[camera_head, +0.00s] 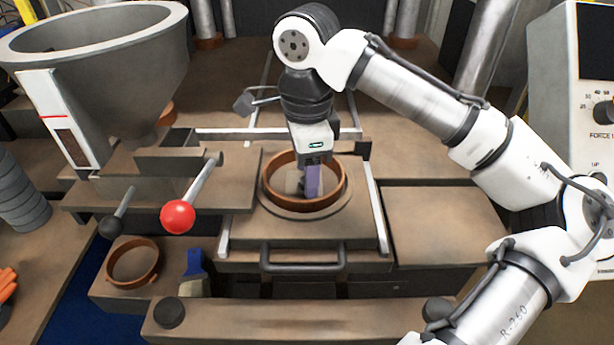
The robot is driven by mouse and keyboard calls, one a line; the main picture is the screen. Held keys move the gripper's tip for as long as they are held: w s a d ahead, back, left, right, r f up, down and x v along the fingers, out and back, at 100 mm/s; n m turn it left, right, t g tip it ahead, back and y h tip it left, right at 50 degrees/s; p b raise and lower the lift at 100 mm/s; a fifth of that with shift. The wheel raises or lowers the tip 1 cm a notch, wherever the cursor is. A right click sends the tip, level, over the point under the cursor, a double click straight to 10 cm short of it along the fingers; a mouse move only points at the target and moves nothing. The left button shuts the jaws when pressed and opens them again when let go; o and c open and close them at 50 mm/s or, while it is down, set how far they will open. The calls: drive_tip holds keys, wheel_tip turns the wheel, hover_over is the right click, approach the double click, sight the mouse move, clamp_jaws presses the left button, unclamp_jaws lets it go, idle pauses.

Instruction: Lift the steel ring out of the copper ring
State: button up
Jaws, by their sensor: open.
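A copper-coloured ring (306,204) stands on the middle plate of the press. My gripper (304,185) points down into this ring from above, with its fingertips inside the ring's wall. The gripper is open. A pale piece and a purple piece show side by side at its tips. I cannot clearly make out a steel ring; the gripper and the copper wall hide much of the inside. A second copper-coloured ring (133,282) lies on the front left ledge, and it looks empty.
A large grey hopper (100,65) stands at the back left. A red-knobbed lever (178,217) rises left of the plate. A blue-handled brush (194,263) lies at the front. A control box (575,110) stands right. The brown surface right of the plate (440,225) is clear.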

drive_tip(key=shift+f, duration=0.4)
drive_tip(key=shift+c, duration=0.4)
drive_tip(key=c, duration=1)
wheel_tip(320, 180, up, 20)
drive_tip(key=shift+r, duration=0.1)
